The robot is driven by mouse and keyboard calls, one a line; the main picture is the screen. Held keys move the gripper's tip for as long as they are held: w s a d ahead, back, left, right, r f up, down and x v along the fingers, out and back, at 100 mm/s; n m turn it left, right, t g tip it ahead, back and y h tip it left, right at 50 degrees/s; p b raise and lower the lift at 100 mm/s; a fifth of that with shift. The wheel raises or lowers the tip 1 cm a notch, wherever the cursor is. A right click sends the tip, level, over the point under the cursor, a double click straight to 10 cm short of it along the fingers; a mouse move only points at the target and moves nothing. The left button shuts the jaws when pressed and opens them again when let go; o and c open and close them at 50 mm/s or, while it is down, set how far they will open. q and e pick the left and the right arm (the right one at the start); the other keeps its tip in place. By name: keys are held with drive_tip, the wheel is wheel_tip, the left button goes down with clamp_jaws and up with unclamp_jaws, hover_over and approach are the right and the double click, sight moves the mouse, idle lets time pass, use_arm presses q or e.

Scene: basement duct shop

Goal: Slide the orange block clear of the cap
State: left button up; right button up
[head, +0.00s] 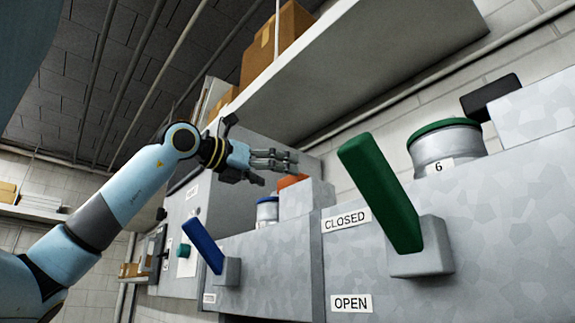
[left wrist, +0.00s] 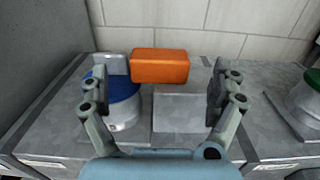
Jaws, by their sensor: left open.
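The orange block (left wrist: 160,66) lies near the back wall in the left wrist view, at the far end of a grey metal step (left wrist: 180,113). The blue cap (left wrist: 124,86) tops a short metal cylinder to its left. The block's left end appears to overlap the cap's right back edge; whether they touch is unclear. In the head view the orange block (head: 292,180) and blue cap (head: 267,200) are partly visible below my left gripper (head: 277,168). That gripper is open and empty, its fingers spread either side of the block in the wrist view. My right gripper is out of sight.
A grey upright plate (left wrist: 113,67) stands behind the cap. A blue lever (head: 203,245) and a large green lever (head: 380,195) stick out from the duct fronts. A shelf (head: 340,65) with boxes hangs above. A green-capped cylinder (head: 446,148) stands right.

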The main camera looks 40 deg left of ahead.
sight(286, 178)
use_arm(q)
drive_tip(key=w+p, duration=0.1)
drive_tip(key=w, duration=0.2)
drive_tip(key=shift+w+d+p, duration=0.15)
drive_tip(key=shift+w+p, duration=0.15)
drive_tip(key=shift+p, duration=0.1)
drive_tip(key=shift+w, duration=0.1)
drive_tip(key=shift+f, duration=0.1)
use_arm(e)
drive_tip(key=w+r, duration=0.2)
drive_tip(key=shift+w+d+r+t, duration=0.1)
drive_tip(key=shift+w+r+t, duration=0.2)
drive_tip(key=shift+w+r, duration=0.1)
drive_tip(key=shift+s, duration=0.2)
